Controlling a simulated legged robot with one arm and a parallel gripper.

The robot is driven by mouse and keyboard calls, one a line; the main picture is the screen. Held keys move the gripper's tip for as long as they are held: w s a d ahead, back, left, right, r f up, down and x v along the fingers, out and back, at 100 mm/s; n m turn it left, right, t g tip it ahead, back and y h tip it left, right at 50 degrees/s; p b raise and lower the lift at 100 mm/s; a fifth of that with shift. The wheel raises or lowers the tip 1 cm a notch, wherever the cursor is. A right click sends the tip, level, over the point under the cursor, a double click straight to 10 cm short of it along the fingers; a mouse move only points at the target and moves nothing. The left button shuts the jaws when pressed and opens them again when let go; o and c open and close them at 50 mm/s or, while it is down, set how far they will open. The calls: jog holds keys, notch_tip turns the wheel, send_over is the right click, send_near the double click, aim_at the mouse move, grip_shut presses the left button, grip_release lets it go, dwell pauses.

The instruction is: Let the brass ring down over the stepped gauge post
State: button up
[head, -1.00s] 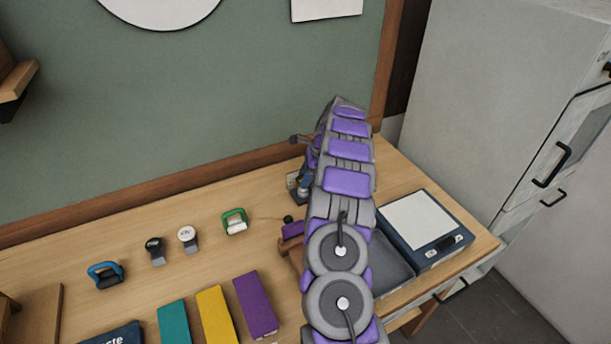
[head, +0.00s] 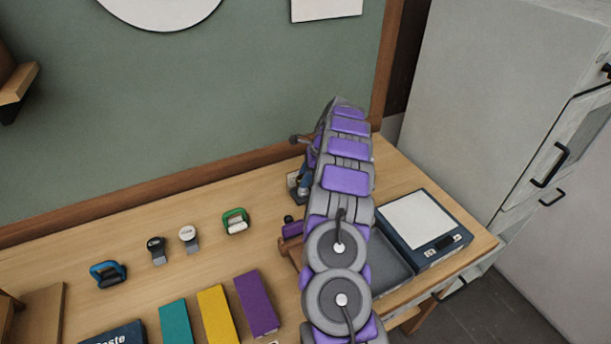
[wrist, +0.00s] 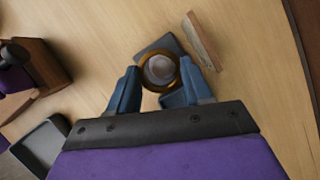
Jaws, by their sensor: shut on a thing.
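The brass ring (wrist: 146,81) is between the blue fingers of my gripper (wrist: 159,77) in the wrist view, and the fingers are shut on it. The pale grey round top of the stepped gauge post (wrist: 160,67) shows through the ring's opening, roughly centred. From this top view I cannot tell how far the ring is above or around the post. A dark grey base plate (wrist: 158,43) shows behind the ring. In the head view my arm hides the ring and the post; only part of a blue finger (head: 305,184) shows.
A wooden block (wrist: 203,42) stands close to the right finger. A brown wooden stand with a purple part (wrist: 15,78) and a grey tray (wrist: 41,145) lie to the left. In the head view a scale (head: 420,222) is right of my arm; coloured blocks (head: 257,303) lie at left.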

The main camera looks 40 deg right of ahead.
jog(key=shift+f+p, duration=0.8)
jog(key=shift+p, duration=0.15)
dwell(1.3)
jog(key=o, duration=1.5)
jog(key=shift+r, duration=0.15)
jog(key=shift+w+d+r+p, duration=0.1)
jog(key=shift+r+p, duration=0.45)
jog(key=shift+r, duration=0.15)
notch_tip(320, 180, up, 6)
jog(key=p, duration=0.4)
jog(key=shift+r, duration=0.2)
